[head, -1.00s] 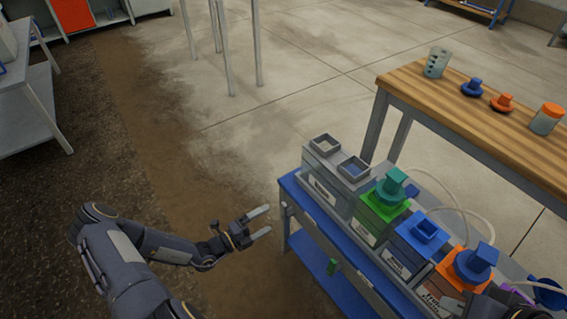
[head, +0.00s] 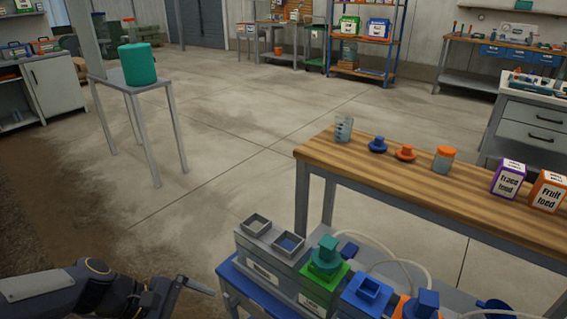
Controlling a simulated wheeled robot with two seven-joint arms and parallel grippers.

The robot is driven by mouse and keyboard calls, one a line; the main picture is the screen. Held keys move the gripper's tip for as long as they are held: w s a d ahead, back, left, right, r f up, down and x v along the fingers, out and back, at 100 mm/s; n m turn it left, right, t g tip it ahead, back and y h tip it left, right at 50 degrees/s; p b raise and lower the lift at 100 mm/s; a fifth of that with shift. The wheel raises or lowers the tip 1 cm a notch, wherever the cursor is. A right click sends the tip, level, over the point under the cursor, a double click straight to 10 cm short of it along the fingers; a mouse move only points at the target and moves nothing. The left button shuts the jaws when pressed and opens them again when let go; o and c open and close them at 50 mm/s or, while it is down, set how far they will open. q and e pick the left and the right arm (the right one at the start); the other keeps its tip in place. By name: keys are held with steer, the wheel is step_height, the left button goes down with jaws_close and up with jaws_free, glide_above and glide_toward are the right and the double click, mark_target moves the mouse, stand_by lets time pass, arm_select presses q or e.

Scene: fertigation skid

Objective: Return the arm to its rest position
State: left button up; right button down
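My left arm (head: 60,292) comes in at the bottom left of the head view, with dark links. My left gripper (head: 194,290) is low in the picture, left of the blue skid bench (head: 232,275) and apart from it. My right gripper is not in view.
The skid bench carries grey open-topped units (head: 257,225), a green unit (head: 322,285) with a teal cap and a blue unit (head: 367,295). Behind it, a wooden table (head: 400,190) holds cups, caps and boxes. A teal canister (head: 138,64) stands on a stand. Open floor lies between.

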arm_select(q)
steer(key=s+a+r+m+t+y, duration=0.35)
steer(key=s+r+m+y, duration=0.2)
steer(key=s+m, duration=0.6)
step_height(320, 180, up, 20)
steer(key=w+p, duration=0.1)
steer(key=p, duration=1.9)
steer(key=shift+d+r+m+p, duration=0.25)
steer(key=shift+m+p, duration=0.1)
